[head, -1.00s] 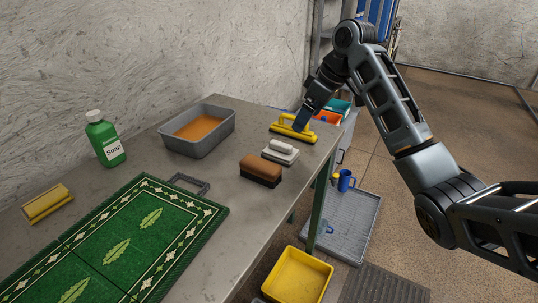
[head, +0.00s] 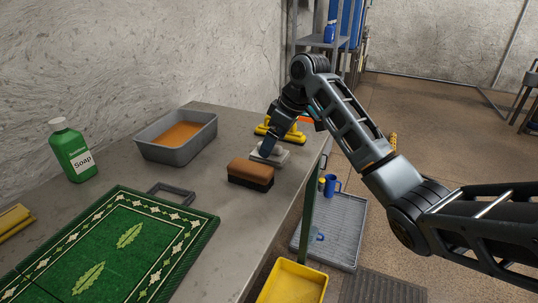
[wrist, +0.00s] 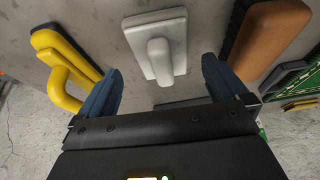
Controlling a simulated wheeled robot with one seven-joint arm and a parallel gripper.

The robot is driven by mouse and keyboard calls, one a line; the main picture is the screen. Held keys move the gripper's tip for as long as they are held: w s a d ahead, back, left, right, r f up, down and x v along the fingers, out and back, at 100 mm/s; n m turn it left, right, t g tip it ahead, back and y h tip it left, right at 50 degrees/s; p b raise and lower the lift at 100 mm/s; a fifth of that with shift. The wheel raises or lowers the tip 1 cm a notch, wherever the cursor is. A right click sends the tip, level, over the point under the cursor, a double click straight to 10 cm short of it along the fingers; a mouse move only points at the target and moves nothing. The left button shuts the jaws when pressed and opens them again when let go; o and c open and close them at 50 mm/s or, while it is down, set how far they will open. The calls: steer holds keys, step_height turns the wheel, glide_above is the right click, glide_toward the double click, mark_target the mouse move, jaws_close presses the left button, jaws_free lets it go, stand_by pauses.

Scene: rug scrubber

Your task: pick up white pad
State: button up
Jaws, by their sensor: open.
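The white pad (head: 281,157) lies on the grey table between a yellow-handled tool and a brown brush. In the wrist view the white pad (wrist: 158,40) shows its flat base and raised handle, with the handle pointing toward my gripper. My gripper (wrist: 162,88) is open, its two blue fingers on either side of the handle's line, and nothing is held. In the head view my gripper (head: 267,151) is over the near left part of the pad and hides some of it. I cannot tell whether the fingers touch it.
The yellow-handled tool (head: 280,130) is behind the pad, the brown brush (head: 251,173) in front. A grey basin (head: 177,138) with orange-brown liquid, a green soap bottle (head: 72,150) and a green rug (head: 120,240) are on the table (head: 215,255). A yellow bin (head: 292,283) stands below.

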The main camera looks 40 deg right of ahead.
steer(key=shift+x, duration=1.8)
steer(key=shift+a, duration=0.1)
steer(key=c, duration=1.1)
step_height(320, 180, up, 4)
steer(key=shift+r, duration=0.2)
steer(key=s+d+r, duration=0.1)
steer(key=d+r, duration=0.1)
steer(key=d, duration=0.1)
steer(key=s+d+r, duration=0.2)
steer(key=d, duration=0.2)
steer(key=s+d+r, duration=0.2)
steer(key=d, duration=0.1)
steer(key=shift+d+r+b, duration=0.25)
steer(key=shift+r+b, duration=0.05)
steer(key=shift+r, duration=0.05)
steer(key=o, duration=0.5)
steer(key=c, duration=0.6)
